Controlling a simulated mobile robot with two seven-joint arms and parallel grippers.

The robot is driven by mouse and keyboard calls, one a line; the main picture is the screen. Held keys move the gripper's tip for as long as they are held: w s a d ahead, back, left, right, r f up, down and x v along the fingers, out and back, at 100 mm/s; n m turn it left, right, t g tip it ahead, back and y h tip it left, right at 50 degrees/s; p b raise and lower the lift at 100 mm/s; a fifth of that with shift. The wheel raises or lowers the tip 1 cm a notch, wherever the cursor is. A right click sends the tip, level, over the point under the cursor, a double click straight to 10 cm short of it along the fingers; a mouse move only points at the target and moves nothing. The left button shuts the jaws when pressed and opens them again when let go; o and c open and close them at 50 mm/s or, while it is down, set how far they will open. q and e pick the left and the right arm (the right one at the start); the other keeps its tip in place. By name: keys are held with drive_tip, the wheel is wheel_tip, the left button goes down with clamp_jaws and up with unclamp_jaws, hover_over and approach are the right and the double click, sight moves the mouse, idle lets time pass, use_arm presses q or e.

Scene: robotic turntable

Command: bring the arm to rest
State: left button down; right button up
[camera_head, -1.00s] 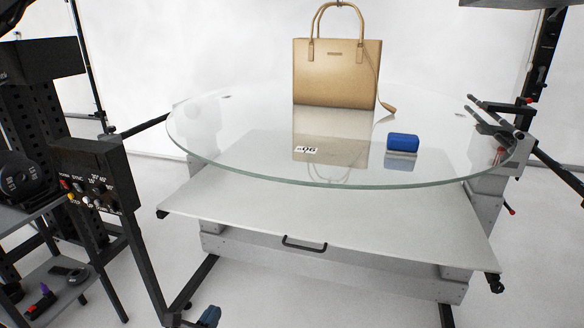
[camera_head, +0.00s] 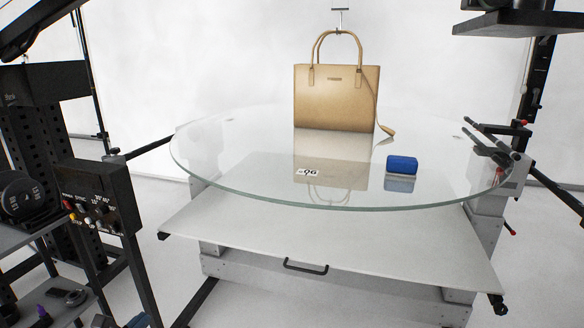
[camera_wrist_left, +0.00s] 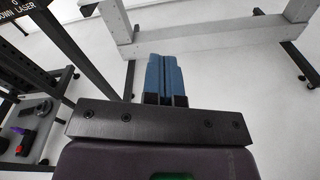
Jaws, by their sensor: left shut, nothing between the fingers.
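My left gripper (camera_wrist_left: 165,75) shows in the left wrist view with its two blue fingers together and nothing between them. It points toward the floor and the grey frame of the turntable stand, clear of both. In the head view only a small bit of it (camera_head: 139,321) shows at the bottom edge, left of the stand. My right gripper is in neither view.
A round glass turntable (camera_head: 240,190) carries a tan handbag (camera_head: 336,98), a small blue box (camera_head: 402,163) and a number tag (camera_head: 307,172). A control box (camera_head: 97,198) and a cart with tools stand at left. Bare white floor lies around the stand.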

use_arm(q)
drive_tip(key=s+f+n+g+y, duration=0.2)
drive_tip(key=s+f+n+g, duration=0.15)
drive_tip(key=s+n, duration=1.15)
drive_tip(key=s+f+n+g+y, duration=0.15)
drive_tip(key=s+f+n, duration=0.25)
drive_tip(key=s+n, duration=1.1)
drive_tip(key=s+d+r+n+g, duration=0.2)
drive_tip(key=s+n, duration=0.4)
drive_tip(key=s, duration=0.5)
drive_tip(key=shift+w+d+n, duration=0.8)
drive_tip(key=shift+d+n, duration=1.5)
drive_tip(key=shift+d, duration=0.1)
wheel_tip(320, 180, up, 10)
drive_tip(key=a+n+t+y+p, duration=0.1)
drive_tip(key=p, duration=1.4)
drive_tip(key=shift+s+n+t, duration=0.25)
drive_tip(key=shift+n+t, duration=0.05)
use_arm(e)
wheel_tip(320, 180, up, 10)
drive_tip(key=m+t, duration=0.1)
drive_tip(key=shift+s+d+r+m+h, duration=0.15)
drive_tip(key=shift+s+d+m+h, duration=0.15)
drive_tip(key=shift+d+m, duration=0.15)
